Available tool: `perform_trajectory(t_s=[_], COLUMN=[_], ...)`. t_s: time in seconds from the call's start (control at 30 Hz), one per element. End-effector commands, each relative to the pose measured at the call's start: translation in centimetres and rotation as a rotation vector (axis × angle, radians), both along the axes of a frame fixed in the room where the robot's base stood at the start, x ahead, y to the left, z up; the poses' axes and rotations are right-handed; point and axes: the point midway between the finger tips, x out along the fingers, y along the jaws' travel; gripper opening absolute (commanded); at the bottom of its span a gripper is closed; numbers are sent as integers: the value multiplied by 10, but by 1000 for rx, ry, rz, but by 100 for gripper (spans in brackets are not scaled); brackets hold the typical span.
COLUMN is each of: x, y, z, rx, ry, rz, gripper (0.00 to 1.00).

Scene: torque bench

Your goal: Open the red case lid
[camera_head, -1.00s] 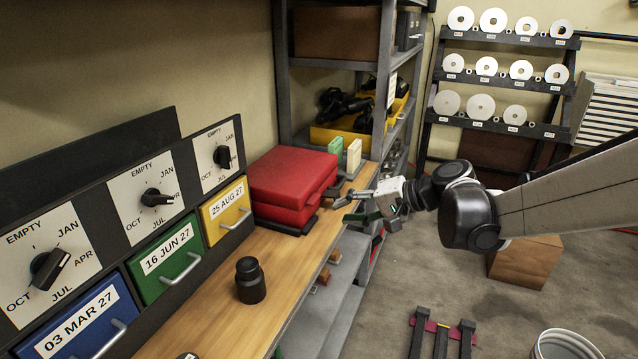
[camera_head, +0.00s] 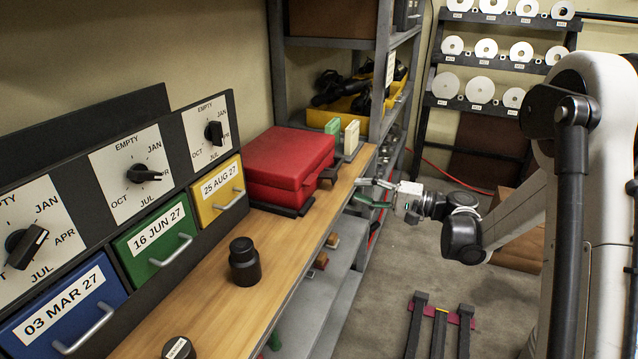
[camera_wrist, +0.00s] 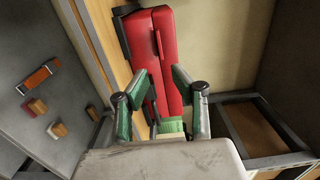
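The red case (camera_head: 288,165) sits on the wooden bench beside the yellow drawer, with its lid down. A dark fitting shows on its front, close to the right corner. In the wrist view the red case (camera_wrist: 150,30) lies beyond my fingers, with a seam along its side. My gripper (camera_head: 361,193) is open and empty, near the bench's front edge, to the right of the case and apart from it. In the wrist view the green-padded fingers of my gripper (camera_wrist: 160,85) stand apart.
A black bottle (camera_head: 244,262) stands on the bench (camera_head: 205,310). Green and cream blocks (camera_head: 351,137) stand behind the case. A grey shelf rack (camera_head: 385,75) rises behind them. Dial panels and drawers (camera_head: 160,235) line the left.

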Motion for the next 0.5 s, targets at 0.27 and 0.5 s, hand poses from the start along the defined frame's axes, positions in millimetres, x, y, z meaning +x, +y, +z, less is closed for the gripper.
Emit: perform_trajectory(t_s=[0.27, 0.5], x=[17, 32], y=[48, 88], z=[-1, -1], rx=[-1, -2], ry=[0, 1], rz=[4, 4], gripper=[25, 25])
